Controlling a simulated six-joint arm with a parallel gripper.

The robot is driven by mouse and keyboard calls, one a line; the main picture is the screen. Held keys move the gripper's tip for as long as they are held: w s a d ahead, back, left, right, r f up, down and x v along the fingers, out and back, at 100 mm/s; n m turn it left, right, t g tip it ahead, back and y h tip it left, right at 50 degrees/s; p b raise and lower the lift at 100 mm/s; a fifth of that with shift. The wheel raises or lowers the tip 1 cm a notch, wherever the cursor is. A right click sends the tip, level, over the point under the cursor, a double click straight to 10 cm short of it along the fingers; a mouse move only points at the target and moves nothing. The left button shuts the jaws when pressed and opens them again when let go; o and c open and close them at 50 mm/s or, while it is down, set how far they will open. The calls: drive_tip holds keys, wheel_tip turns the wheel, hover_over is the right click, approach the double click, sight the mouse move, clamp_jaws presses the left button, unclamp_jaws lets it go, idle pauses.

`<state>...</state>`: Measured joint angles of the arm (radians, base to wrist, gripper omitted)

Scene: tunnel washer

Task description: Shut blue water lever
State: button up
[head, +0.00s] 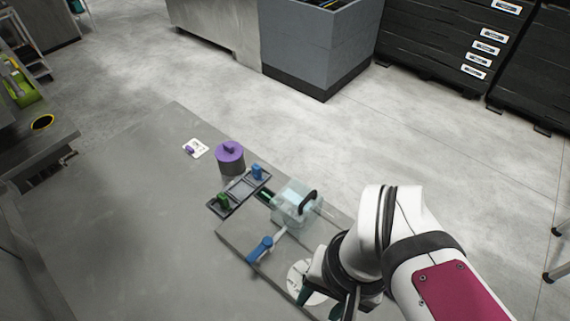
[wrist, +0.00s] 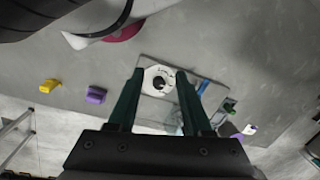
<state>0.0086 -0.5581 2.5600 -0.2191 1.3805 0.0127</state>
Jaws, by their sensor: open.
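The blue water lever (head: 260,248) shows in the head view on the grey base plate (head: 235,238), left of my gripper (head: 320,300). A pale bar runs from near it towards a clear box (head: 296,203) with a black handle (head: 307,202). In the wrist view, a blue piece that looks like the lever (wrist: 203,88) lies just right of my right finger. My gripper (wrist: 160,74) is open and empty. A white round dial (wrist: 154,74) with a dark centre shows between its fingers; it is partly hidden by my gripper in the head view.
A tray (head: 239,189) with a green piece (head: 222,201) and a blue piece (head: 257,172) sits behind the plate. A purple-topped cylinder (head: 230,153) stands behind it. Yellow (wrist: 48,86) and purple (wrist: 96,95) blocks show in the wrist view. The table's left part is clear.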

drive_tip(key=shift+o, duration=1)
drive_tip(key=shift+w+r, duration=0.1)
drive_tip(key=o, duration=0.5)
drive_tip(key=w+r+n, duration=0.1)
drive_tip(key=w, duration=0.1)
drive_tip(key=w+a+r+n+g, duration=0.1)
drive_tip(key=w, duration=0.1)
drive_tip(key=w+r+n+h, duration=0.1)
drive_tip(key=w+n, duration=0.1)
drive_tip(key=shift+w+a, duration=0.3)
drive_tip(key=shift+o, duration=0.5)
drive_tip(key=w+n, duration=0.1)
drive_tip(key=w+a+n, duration=0.1)
drive_tip(key=w, duration=0.1)
drive_tip(key=w+a+n+g+h, duration=0.1)
drive_tip(key=w, duration=0.1)
drive_tip(key=shift+a+r, duration=0.2)
drive_tip(key=shift+r, duration=0.05)
drive_tip(key=n+g+h, duration=0.1)
drive_tip(key=n+h, duration=0.2)
drive_tip(key=n, duration=0.4)
hover_over(258, 249)
drive_tip(key=w+a, duration=0.5)
wheel_tip(258, 249, down, 6)
drive_tip(key=x, duration=1.4)
drive_tip(key=shift+s+d, duration=0.15)
drive_tip(key=shift+s+d+f, duration=0.15)
drive_tip(key=shift+f, duration=0.3)
drive_tip(key=c, duration=1)
